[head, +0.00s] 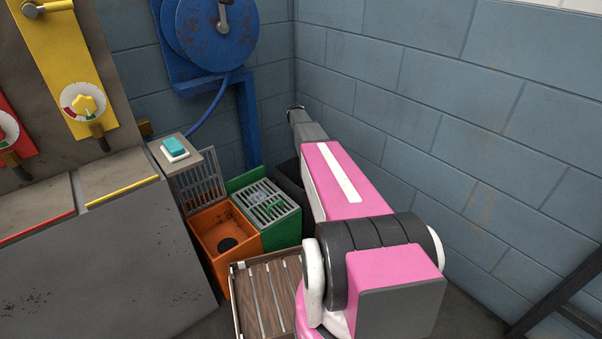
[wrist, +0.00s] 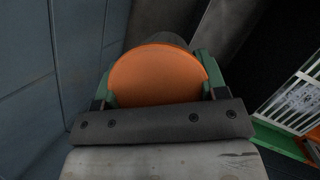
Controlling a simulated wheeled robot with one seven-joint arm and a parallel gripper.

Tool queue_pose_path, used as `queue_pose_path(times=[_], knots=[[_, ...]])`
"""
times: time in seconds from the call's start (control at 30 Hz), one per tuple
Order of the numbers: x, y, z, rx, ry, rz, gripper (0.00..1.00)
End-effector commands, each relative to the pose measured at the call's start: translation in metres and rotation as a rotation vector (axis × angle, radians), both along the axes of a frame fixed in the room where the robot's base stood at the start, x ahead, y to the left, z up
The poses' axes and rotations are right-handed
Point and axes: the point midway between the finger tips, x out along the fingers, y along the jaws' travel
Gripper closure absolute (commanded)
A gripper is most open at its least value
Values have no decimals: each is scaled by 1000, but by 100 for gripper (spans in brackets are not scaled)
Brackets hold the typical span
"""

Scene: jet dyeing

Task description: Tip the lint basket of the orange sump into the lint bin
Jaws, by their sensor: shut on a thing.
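The orange sump (head: 225,235) stands open on the floor in the head view, with a dark round hole in its bottom and its grate (head: 197,185) raised at the back. In the wrist view my gripper (wrist: 158,78) is shut on a round orange piece (wrist: 158,72), seen face-on between its green-sided fingers. It looks like the lint basket, though its mesh and any contents are hidden. A dark container (head: 289,182), probably the lint bin, stands behind the green sump, partly hidden by my arm.
The green sump (head: 268,207) with its grate shut adjoins the orange one; it also shows in the wrist view (wrist: 275,137). A slatted wooden crate (head: 262,290) stands in front. Block walls close in the corner. A blue reel stand (head: 250,125) rises behind.

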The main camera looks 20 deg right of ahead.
Motion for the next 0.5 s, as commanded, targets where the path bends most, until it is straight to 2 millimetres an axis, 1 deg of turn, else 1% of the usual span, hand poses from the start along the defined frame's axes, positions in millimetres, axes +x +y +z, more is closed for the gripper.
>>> queue_pose_path(times=[0.03, 0.13, 0.4, 0.5], knots=[[-5, 2, 2, -15, -19, 1, 60], [-8, 5, 4, -45, -60, 1, 60], [-17, 12, -5, -129, -164, 1, 60], [-20, 15, -5, -159, -205, 2, 60]])
